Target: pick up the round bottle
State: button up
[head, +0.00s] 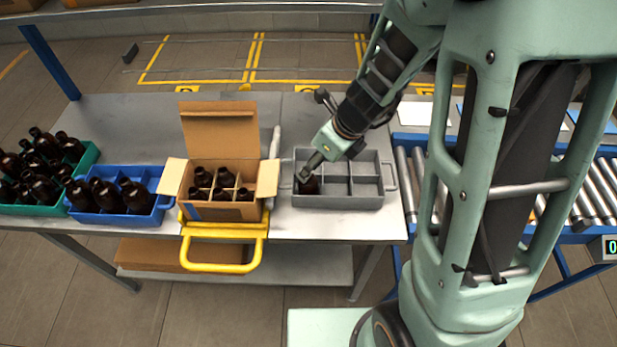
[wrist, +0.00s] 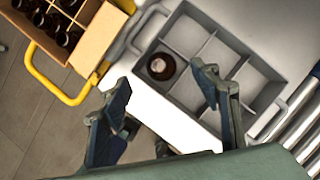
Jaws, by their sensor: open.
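A dark amber bottle (head: 309,186) stands in the near left compartment of the grey divided crate (head: 345,202). In the wrist view the bottle (wrist: 161,67) looks round from above, with its cap towards the camera. My gripper (head: 305,172) is above that compartment and partly hides the bottle in the head view. The fingers look apart from the bottle; the height gap is hard to tell. The crate's other compartments look empty.
An open cardboard box (head: 222,211) with several bottles stands left of the crate, by a yellow handle (head: 224,230). Further left are a blue crate (head: 120,217) and a green crate (head: 90,158) of bottles. A roller conveyor (head: 600,182) is on the right.

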aim_at(308, 184)
jog(key=shift+x, duration=1.05)
jog(key=x, duration=0.1)
jog(key=b+x, duration=0.1)
jog(key=x, duration=0.1)
jog(key=b+x, duration=0.1)
jog(key=shift+s+d+f, duration=0.15)
jog(key=shift+s+f, duration=0.1)
jog(key=shift+w+a+f+b, duration=0.2)
jog(key=shift+f+b, duration=0.1)
jog(key=shift+f, duration=0.15)
jog(key=shift+c, duration=0.4)
jog(key=shift+r, duration=0.1)
grip_shut()
